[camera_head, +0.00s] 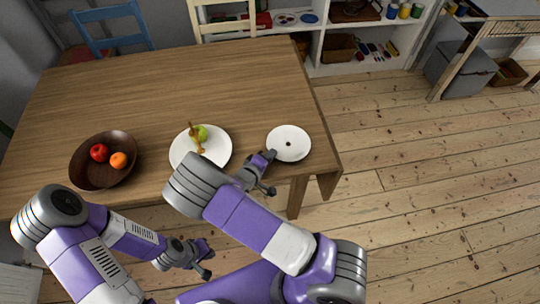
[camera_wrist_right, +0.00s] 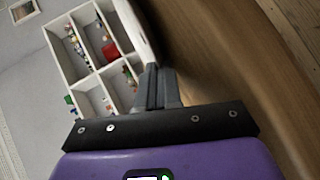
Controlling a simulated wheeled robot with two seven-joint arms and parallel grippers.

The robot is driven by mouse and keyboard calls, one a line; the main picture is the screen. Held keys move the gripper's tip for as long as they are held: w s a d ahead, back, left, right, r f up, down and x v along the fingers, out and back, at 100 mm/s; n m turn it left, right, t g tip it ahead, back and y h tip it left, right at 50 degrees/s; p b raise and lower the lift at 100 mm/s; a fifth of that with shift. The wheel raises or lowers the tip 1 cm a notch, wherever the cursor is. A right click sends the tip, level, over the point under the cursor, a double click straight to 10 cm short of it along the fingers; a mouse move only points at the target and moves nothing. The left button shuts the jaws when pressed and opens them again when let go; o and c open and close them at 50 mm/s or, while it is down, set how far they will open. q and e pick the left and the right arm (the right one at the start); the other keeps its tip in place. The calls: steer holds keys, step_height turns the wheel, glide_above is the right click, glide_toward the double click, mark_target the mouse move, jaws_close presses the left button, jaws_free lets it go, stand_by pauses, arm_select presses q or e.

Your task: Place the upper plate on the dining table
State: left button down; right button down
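A white plate (camera_head: 289,143) with a small dark mark at its centre is over the right end of the wooden dining table (camera_head: 190,85). My right gripper (camera_head: 268,160) is at the plate's lower-left rim. In the right wrist view my gripper's fingers (camera_wrist_right: 156,80) are close together at the end of a pale, nearly edge-on strip, which looks like the plate (camera_wrist_right: 136,30). I cannot tell whether the plate touches the tabletop. My left gripper (camera_head: 206,258) is in front of the table's near edge, away from the plate; its finger opening is unclear.
A second white plate (camera_head: 183,160) with a green apple and a brownish item stands left of my right gripper. A brown bowl (camera_head: 90,172) with fruit is further left. Chairs (camera_head: 112,28) and a white shelf (camera_head: 340,62) stand behind. The table's middle is clear.

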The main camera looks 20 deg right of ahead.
steer(key=shift+s+f, duration=0.1)
steer(key=shift+f, duration=0.25)
